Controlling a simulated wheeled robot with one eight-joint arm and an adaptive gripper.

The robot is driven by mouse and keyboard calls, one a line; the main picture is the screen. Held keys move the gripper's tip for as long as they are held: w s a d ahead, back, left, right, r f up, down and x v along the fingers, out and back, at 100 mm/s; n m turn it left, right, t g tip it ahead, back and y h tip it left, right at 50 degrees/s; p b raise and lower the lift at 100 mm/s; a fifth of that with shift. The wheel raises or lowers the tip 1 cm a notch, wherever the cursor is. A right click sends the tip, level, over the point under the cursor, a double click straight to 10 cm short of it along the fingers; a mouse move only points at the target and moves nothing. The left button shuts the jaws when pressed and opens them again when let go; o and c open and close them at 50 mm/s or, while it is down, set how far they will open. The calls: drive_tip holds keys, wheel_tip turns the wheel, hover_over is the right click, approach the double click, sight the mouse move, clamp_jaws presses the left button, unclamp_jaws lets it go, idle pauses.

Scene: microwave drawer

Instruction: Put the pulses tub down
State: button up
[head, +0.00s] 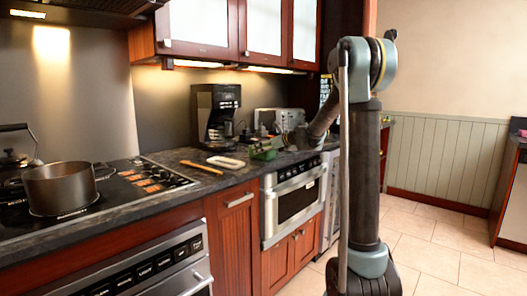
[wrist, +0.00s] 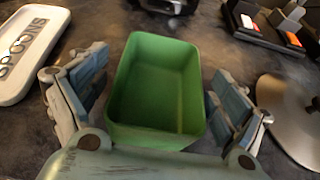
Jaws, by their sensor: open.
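The pulses tub is an open, empty green rectangular tub (wrist: 155,128), upright on the dark counter (head: 180,155). It also shows as a small green shape in the head view (head: 263,153). My gripper (wrist: 153,88) is open, with one blue-padded finger on each side of the tub. A gap shows between the left finger and the tub wall; the right finger is very close to the wall, and I cannot tell whether it touches. In the head view my arm reaches over the counter from the right and partly hides the gripper.
A white spoons tray (wrist: 32,45) lies left of the tub. A round metal disc (wrist: 292,118) and a dark caddy (wrist: 265,28) are to the right. A black coffee maker (head: 216,112) stands behind; a pot (head: 60,188) sits on the stove at left.

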drive_tip(key=v, duration=1.2)
drive_tip(key=s+d+f+n+g+h, duration=0.2)
drive_tip(key=s+d+f+n, duration=0.4)
drive_tip(key=s, duration=0.9)
drive_tip(key=s+d+f+n+g+h, duration=0.2)
drive_tip(key=s+d+f+n+h, duration=0.3)
drive_tip(key=s+f+n, duration=0.6)
drive_tip(key=s+d+f+n+g+h, duration=0.2)
drive_tip(key=s+d+f+n, duration=0.5)
drive_tip(key=s, duration=1.2)
drive_tip(key=shift+s+f+n+h, duration=0.3)
drive_tip(key=shift+f+n+h, duration=0.5)
drive_tip(key=shift+n+h, duration=0.1)
drive_tip(key=shift+d, duration=0.15)
drive_tip(key=shift+w+f, duration=0.2)
drive_tip(key=shift+w, duration=0.25)
